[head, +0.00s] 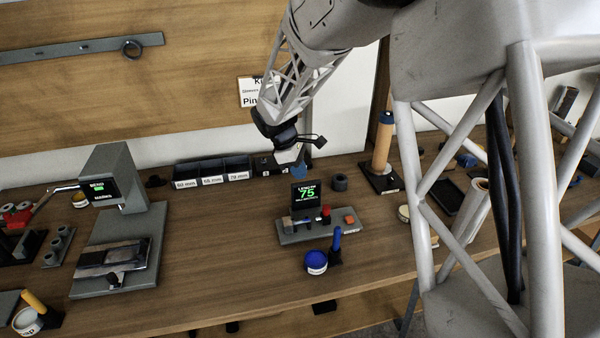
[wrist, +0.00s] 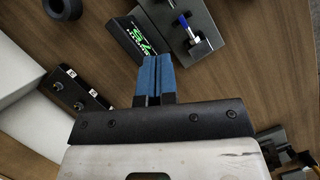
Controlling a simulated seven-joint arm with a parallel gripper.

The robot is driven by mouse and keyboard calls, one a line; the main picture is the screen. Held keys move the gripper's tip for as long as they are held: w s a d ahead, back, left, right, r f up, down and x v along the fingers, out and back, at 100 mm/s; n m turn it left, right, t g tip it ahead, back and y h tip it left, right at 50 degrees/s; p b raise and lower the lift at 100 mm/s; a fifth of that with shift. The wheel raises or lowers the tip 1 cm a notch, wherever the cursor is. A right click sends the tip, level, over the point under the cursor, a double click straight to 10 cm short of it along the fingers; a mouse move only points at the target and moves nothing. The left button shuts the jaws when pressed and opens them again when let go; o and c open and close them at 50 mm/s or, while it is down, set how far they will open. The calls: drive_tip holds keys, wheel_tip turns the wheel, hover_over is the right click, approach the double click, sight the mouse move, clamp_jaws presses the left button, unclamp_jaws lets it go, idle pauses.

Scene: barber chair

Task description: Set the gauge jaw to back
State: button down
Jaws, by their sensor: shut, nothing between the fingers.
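The length gauge (head: 320,232) is a grey base plate on the bench with a black display (head: 306,192) reading 75 in green. A dark carriage with small pieces and a red knob (head: 326,212) sit on the plate, with an orange block (head: 349,219) at its right end. Which piece is the jaw, and its exact setting, I cannot tell. My gripper (head: 299,172), with blue fingertips, is behind and above the display. Its fingers (wrist: 154,72) are shut together and empty, apart from the gauge.
Labelled bins (head: 212,170) line the back wall. A grey bend machine (head: 115,178) stands left; bare bench lies between it and the gauge.

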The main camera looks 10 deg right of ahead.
drive_tip(key=shift+w+a+f, duration=0.1)
drive_tip(key=shift+w+a, duration=0.1)
drive_tip(key=shift+a, duration=1.1)
drive_tip(key=shift+f, duration=0.15)
approach(323, 214)
drive_tip(key=f, duration=0.1)
drive_tip(key=a+f, duration=0.1)
drive_tip(key=w+a+f, duration=0.1)
drive_tip(key=f, duration=0.1)
drive_tip(key=shift+w+a, duration=0.1)
drive_tip(key=shift+s+d+r, duration=0.1)
drive_tip(key=shift+s+d, duration=0.15)
drive_tip(key=shift+d, duration=0.25)
drive_tip(key=shift+s+d, duration=0.2)
drive_tip(key=shift+d, duration=0.25)
drive_tip(key=shift+s+d, duration=0.4)
drive_tip(key=shift+d, duration=0.4)
drive_tip(key=shift+d, duration=0.1)
